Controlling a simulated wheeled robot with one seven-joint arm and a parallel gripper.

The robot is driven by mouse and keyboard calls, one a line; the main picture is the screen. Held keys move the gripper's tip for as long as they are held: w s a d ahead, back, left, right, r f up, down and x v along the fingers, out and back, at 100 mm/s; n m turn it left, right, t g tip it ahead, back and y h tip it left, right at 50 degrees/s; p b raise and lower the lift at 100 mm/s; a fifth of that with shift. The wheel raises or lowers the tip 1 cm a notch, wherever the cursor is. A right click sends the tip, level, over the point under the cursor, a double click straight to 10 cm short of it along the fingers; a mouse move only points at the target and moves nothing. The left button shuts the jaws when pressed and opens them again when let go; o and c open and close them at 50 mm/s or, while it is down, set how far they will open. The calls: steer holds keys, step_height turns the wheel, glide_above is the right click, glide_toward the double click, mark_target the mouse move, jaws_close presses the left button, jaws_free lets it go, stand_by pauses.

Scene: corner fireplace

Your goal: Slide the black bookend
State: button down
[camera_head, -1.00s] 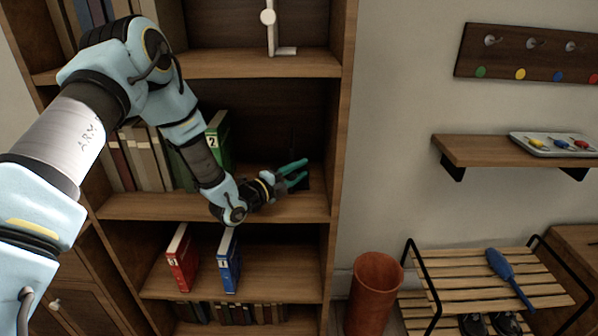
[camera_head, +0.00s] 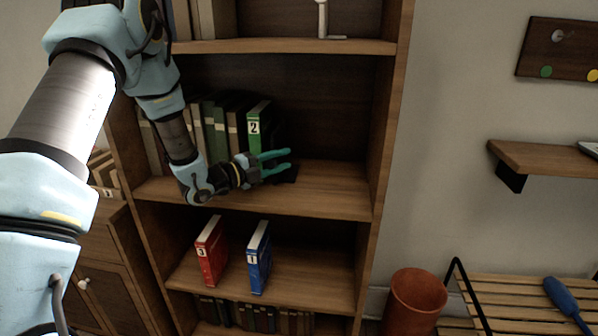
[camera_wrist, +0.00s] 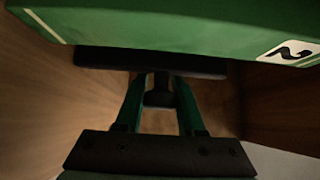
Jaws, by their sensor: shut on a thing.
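The black bookend (camera_head: 286,174) stands on the middle shelf of the bookcase, just right of the green book numbered 2 (camera_head: 258,128). Its dark shape is hard to make out against the shelf back. My gripper (camera_head: 289,160) reaches in from the left in front of the books, with its teal fingers at the bookend. In the wrist view the bookend's dark plate (camera_wrist: 110,60) lies along the green book (camera_wrist: 160,22), with little or no gap visible. The fingers (camera_wrist: 160,82) are on either side of a dark part of the bookend and shut on it.
A row of books (camera_head: 212,125) stands left of the green book. The middle shelf (camera_head: 335,185) is bare to the right, up to the side panel (camera_head: 385,130). A red book (camera_head: 211,250) and a blue book (camera_head: 259,258) stand on the shelf below.

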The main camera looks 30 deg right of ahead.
steer(key=shift+w+a, duration=0.3)
steer(key=shift+a, duration=0.05)
steer(key=c, duration=0.5)
jaws_free()
steer(key=a+b, duration=0.3)
steer(key=a, duration=0.6)
steer(key=shift+s+a+f, duration=0.1)
steer(key=shift+a, duration=0.05)
steer(key=shift+s+a, duration=0.1)
steer(key=shift+a, duration=0.6)
